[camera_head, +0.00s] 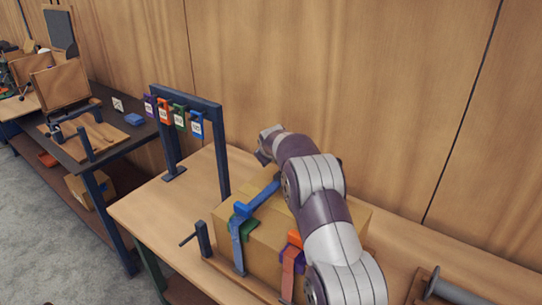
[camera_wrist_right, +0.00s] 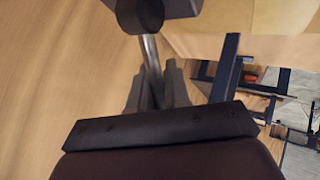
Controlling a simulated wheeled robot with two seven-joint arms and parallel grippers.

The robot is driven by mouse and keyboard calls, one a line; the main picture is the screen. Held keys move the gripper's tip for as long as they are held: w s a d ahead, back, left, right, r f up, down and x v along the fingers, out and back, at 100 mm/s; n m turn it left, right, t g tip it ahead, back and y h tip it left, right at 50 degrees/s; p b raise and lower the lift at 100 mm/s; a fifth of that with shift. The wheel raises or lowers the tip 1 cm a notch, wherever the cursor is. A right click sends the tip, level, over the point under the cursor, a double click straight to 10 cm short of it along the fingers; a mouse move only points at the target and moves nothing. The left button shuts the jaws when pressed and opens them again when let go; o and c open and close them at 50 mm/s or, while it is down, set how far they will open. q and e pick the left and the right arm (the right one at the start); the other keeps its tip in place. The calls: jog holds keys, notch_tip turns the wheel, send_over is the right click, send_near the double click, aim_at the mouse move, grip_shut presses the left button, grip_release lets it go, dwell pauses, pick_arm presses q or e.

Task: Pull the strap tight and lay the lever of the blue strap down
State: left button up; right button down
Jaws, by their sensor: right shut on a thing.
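The blue strap (camera_head: 237,245) runs down the near side of the tan carton (camera_head: 262,232), left of my right arm. Its blue lever (camera_head: 259,198) is a bar slanting up to the right; its upper end passes toward my arm. My right gripper (camera_head: 265,151) is above the far left part of the carton, mostly hidden by its own arm in the head view. In the right wrist view its grey fingers (camera_wrist_right: 155,92) are closed around a grey metal rod (camera_wrist_right: 151,58) with a dark cylindrical end (camera_wrist_right: 140,14). What the rod belongs to cannot be told. My left gripper is out of view.
A green piece (camera_head: 243,226) sits beside the blue strap. Orange (camera_head: 294,238) and purple (camera_head: 291,257) pieces are on another strap by my arm. A dark blue frame (camera_head: 217,140) with coloured tags stands left. A crank post (camera_head: 202,238) is near the carton. The bench's left end is clear.

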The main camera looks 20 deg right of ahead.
jog(key=shift+w+r, duration=0.25)
jog(key=shift+r, duration=0.4)
jog(key=c, duration=1.2)
grip_release()
jog(key=shift+o, duration=0.2)
jog(key=shift+w+f, duration=0.15)
jog(key=shift+f, duration=0.1)
jog(key=shift+a+f, duration=0.15)
jog(key=shift+f, duration=0.15)
jog(key=shift+s, duration=0.2)
